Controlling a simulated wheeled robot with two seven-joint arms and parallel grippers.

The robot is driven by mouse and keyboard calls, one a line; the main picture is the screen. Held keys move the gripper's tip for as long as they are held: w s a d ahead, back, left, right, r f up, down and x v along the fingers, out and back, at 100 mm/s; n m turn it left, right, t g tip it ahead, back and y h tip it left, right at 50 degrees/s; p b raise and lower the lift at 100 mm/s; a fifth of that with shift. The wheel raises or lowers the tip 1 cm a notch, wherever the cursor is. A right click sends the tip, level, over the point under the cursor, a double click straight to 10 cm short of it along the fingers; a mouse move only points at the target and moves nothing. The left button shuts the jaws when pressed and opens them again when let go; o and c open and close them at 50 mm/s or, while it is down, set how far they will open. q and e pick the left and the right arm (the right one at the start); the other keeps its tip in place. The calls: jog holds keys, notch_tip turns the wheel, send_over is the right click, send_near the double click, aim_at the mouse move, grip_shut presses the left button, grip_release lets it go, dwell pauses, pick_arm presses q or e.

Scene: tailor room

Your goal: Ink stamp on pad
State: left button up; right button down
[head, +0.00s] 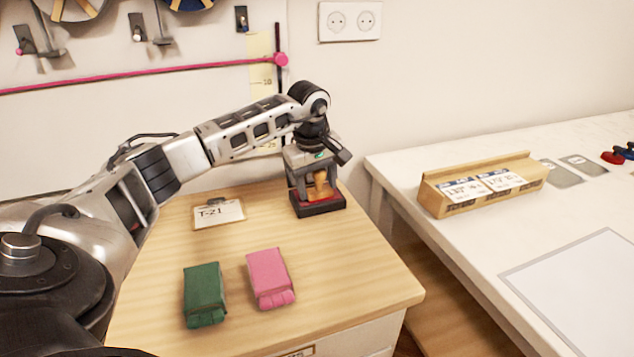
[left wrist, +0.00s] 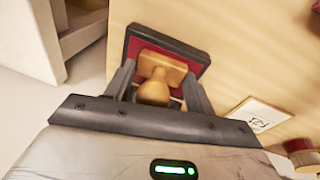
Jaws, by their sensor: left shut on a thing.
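A wooden stamp (head: 321,186) stands upright over the red ink pad (head: 308,207) in its black frame, at the back right of the wooden cabinet top. My left gripper (head: 308,188) points down and is shut on the stamp's wooden body, directly above the pad. In the left wrist view the stamp (left wrist: 154,90) shows between the two fingers, with the red pad (left wrist: 141,47) behind it. The stamp looks to be on or just above the pad; I cannot tell whether its face touches. My right gripper is in neither view.
A green packet (head: 204,294) and a pink packet (head: 269,278) lie at the front of the cabinet top. A T-21 card (head: 219,214) lies left of the pad. A white table (head: 470,245) with a cardboard card holder (head: 480,186) stands to the right, across a gap.

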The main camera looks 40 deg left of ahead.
pick_arm(q)
jog(key=shift+s+d+p, duration=0.1)
jog(key=shift+d+p, duration=0.05)
jog(key=shift+p, duration=0.5)
jog(key=shift+r+p, duration=0.3)
jog(key=shift+r, duration=0.15)
notch_tip(320, 180, up, 2)
jog(key=shift+r+p, duration=0.2)
jog(key=shift+p, duration=0.7)
notch_tip(320, 180, up, 3)
jog(key=shift+f+p, duration=0.1)
jog(key=shift+p, duration=1.05)
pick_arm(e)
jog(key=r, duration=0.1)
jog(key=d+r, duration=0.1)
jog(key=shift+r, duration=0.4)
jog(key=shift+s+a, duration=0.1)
